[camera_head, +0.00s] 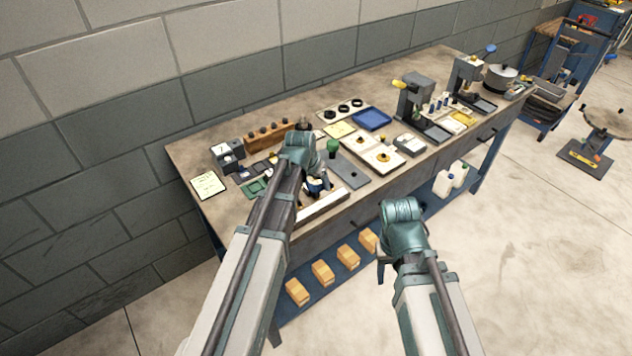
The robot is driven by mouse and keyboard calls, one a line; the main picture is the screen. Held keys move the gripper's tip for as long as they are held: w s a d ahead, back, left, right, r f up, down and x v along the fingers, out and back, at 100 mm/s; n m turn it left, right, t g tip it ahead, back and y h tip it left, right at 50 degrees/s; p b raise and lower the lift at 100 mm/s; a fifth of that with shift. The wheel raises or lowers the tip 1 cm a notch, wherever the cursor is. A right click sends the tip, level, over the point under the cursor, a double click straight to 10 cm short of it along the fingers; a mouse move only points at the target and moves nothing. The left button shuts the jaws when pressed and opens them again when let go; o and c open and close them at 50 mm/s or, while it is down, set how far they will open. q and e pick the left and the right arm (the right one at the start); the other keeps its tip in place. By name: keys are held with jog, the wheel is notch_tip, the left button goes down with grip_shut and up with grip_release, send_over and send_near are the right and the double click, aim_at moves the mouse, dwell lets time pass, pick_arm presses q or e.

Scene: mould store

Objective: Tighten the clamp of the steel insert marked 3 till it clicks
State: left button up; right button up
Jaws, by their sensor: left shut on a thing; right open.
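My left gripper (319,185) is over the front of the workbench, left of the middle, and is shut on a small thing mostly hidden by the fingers. A small blue-and-white part (314,186) shows right at the fingers. A grey plate (352,174) lies just right of them, with a green-topped piece (333,146) at its back. I cannot read a 3 on any part, and I cannot tell which part is the steel insert or its clamp. My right gripper (383,270) is open and empty, in front of the bench edge.
Wooden blocks (348,257) and white jugs (442,183) stand on the lower shelf.

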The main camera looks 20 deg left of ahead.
pick_arm(q)
jog(key=m, duration=0.2)
jog(key=m+h, duration=0.1)
jog(key=m, duration=0.1)
jog(key=shift+g+h, duration=0.3)
jog(key=shift+w+m, duration=0.1)
jog(key=shift+m, duration=0.8)
jog(key=shift+g+h, duration=0.3)
jog(key=shift+m, duration=0.9)
